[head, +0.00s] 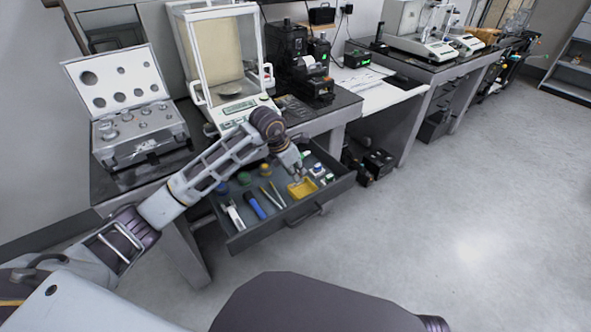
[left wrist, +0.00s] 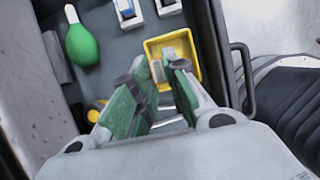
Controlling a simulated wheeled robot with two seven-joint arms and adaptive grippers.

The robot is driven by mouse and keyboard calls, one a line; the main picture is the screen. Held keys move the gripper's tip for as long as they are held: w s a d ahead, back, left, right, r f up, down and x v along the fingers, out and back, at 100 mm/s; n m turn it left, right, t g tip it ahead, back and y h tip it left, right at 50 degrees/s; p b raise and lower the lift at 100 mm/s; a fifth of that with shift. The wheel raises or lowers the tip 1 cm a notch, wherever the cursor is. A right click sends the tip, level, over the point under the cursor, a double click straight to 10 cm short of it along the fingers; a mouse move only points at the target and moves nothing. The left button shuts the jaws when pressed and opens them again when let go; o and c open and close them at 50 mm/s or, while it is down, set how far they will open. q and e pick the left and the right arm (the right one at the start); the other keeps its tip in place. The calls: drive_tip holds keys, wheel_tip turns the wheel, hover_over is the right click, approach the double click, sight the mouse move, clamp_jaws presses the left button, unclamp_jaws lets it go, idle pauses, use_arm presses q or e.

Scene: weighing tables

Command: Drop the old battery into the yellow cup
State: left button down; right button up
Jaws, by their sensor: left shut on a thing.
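The yellow cup (head: 303,190) is a small square open container in the open drawer, near its right end. It also shows in the left wrist view (left wrist: 184,42), just beyond my fingertips. My left gripper (head: 297,177) is over the cup, pointing down into the drawer. In the left wrist view its green-padded fingers (left wrist: 158,75) are shut on a small pale greyish piece, apparently the old battery (left wrist: 157,71), seen against the cup's opening. Most of the battery is hidden by the fingers. I cannot tell whether it touches the cup. My right gripper is not in view.
The drawer (head: 240,240) also holds a blue-handled tool (head: 255,206), yellow tweezers, a white tool and a green bulb (left wrist: 82,44). Above it, the table carries a glass-sided balance (head: 238,108) and an open weight case (head: 140,135). The floor at right is clear.

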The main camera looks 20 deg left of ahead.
use_arm(q)
drive_tip(key=c, duration=1.3)
unclamp_jaws()
drive_tip(key=shift+c, duration=0.2)
drive_tip(key=v, duration=1.2)
